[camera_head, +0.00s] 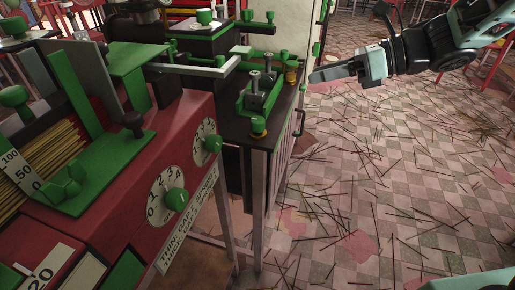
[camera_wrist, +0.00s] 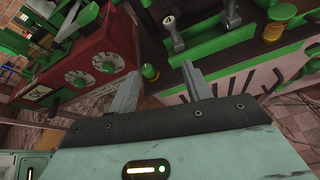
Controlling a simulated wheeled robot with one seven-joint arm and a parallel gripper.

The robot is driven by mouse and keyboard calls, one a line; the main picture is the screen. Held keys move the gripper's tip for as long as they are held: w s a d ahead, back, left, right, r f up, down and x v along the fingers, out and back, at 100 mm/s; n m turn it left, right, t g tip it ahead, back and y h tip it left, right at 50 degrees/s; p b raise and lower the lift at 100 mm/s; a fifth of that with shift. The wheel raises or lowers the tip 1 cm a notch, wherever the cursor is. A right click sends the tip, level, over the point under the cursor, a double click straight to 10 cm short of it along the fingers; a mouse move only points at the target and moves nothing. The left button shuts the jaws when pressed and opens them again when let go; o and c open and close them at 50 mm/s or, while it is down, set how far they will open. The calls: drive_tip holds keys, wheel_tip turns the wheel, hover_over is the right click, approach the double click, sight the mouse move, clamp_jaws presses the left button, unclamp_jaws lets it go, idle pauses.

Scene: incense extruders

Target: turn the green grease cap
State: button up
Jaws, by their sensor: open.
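A small round green cap (camera_head: 258,125) with a yellowish base sits at the near front corner of the dark-topped machine, below a green bracket. In the wrist view a green cap (camera_wrist: 150,72) shows just beyond the fingertips, in line with the gap between them. A second, yellowish cap (camera_head: 291,72) stands farther back; it shows at the top right in the wrist view (camera_wrist: 281,12). I cannot tell for certain which is the grease cap. My gripper (camera_head: 314,77) is open and empty, to the right of the machine, with its fingers pointing left and apart from both caps.
A red machine (camera_head: 130,205) with white dials and green knobs fills the left foreground. The stick-strewn tiled floor (camera_head: 390,200) at right is open.

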sight(262, 119)
wheel_tip(262, 119, down, 4)
drive_tip(key=s+d+n+g+y+b, duration=0.1)
drive_tip(key=s+d+n+g+b, duration=0.15)
drive_tip(key=n, duration=0.25)
drive_tip(key=shift+g, duration=0.25)
drive_tip(key=x, duration=0.5)
drive_tip(key=b+x, duration=0.1)
drive_tip(key=x, duration=1.1)
drive_tip(key=shift+s+a+r+b, duration=0.15)
drive_tip(key=shift+s+r+b, duration=0.1)
drive_tip(key=shift+r+b, duration=0.1)
drive_tip(key=c, duration=1)
